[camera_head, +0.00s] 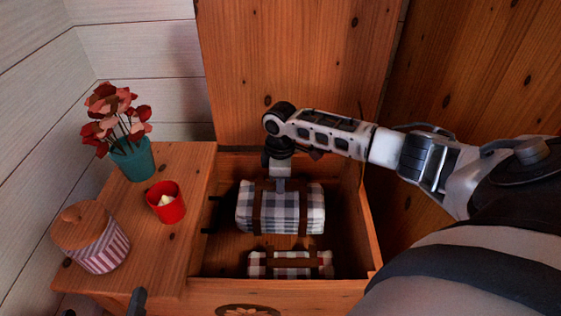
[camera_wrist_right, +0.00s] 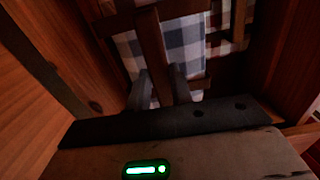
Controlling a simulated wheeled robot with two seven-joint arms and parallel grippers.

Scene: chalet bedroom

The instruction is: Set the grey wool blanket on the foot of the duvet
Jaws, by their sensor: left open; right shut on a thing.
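The grey wool blanket (camera_head: 300,205) is a folded grey, white and dark check bundle with brown straps, inside the open wooden chest. It also shows in the right wrist view (camera_wrist_right: 188,52). My right gripper (camera_head: 279,184) points down from above and is shut on the brown strap at the blanket's top; its fingers (camera_wrist_right: 160,85) sit on either side of the strap. Whether the blanket is clear of the chest floor I cannot tell. Fingertips of my left gripper (camera_head: 104,307) show apart at the bottom left edge, empty. The duvet is not in view.
A red check bundle (camera_head: 290,263) lies in front of the blanket in the chest (camera_head: 372,235), whose walls surround both. The lid (camera_head: 290,70) stands open behind. Left, a wooden top (camera_head: 140,245) holds a flower pot (camera_head: 136,160), red cup (camera_head: 166,204) and striped jar (camera_head: 98,247).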

